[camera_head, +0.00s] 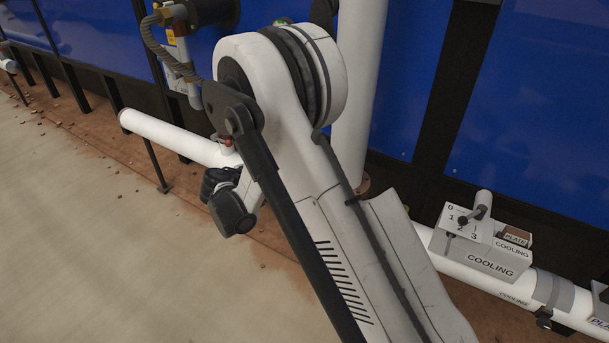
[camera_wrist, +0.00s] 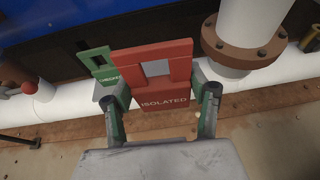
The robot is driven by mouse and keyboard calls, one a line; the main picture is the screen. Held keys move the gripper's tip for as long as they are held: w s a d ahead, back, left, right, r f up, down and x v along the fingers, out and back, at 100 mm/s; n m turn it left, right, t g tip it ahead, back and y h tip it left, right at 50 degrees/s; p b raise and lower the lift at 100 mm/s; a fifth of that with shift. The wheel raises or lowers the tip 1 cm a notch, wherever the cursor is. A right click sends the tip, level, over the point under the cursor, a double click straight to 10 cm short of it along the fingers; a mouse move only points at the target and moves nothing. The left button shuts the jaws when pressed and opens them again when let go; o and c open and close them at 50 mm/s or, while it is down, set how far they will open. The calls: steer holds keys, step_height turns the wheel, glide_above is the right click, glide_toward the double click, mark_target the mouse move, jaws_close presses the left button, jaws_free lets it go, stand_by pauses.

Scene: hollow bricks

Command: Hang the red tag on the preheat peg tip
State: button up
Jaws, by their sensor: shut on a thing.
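In the wrist view, the red tag (camera_wrist: 165,105) is held between the two fingers of my gripper (camera_wrist: 162,95). My gripper is shut on it. The tag reads ISOLATED and has a square opening in its upper part, with its top edge away from my palm. A green tag (camera_wrist: 98,66), reading CHECKED, shows behind and left of the red tag, partly covered by it and the left finger. I cannot make out the preheat peg tip in either view. In the head view my arm blocks the middle, and the red tag cannot be made out.
A white pipe (camera_wrist: 62,106) runs behind the tag. A flanged upright pipe (camera_wrist: 245,40) stands close on the right, and a red knob (camera_wrist: 28,87) on the left. In the head view, a COOLING box (camera_head: 485,243) with a lever sits on the pipe at right.

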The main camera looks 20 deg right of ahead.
steer(key=shift+n+y, duration=0.3)
steer(key=w+r, duration=0.1)
steer(key=w, duration=0.1)
steer(key=w+r, duration=0.1)
steer(key=r, duration=0.1)
steer(key=shift+w+d+r+p, duration=0.1)
steer(key=shift+w+d+p, duration=0.1)
steer(key=shift+w+p, duration=0.15)
steer(key=w+d+f+b, duration=0.1)
steer(key=d+f, duration=0.1)
steer(key=d, duration=0.1)
steer(key=w+d+f+b, duration=0.1)
steer(key=w+d+f, duration=0.1)
steer(key=d, duration=0.2)
steer(key=w+d+f+b, duration=0.1)
steer(key=w+d+f, duration=0.1)
steer(key=d+f, duration=0.1)
steer(key=shift+d+f, duration=0.1)
steer(key=shift+d, duration=0.05)
step_height(320, 180, down, 2)
steer(key=shift+w+f+b, duration=0.1)
steer(key=shift+f+b, duration=0.1)
steer(key=shift+b, duration=0.7)
steer(key=shift+f, duration=0.5)
steer(key=shift+f, duration=0.1)
steer(key=shift+f+b, duration=0.15)
steer(key=shift+b, duration=0.25)
steer(key=o, duration=1.3)
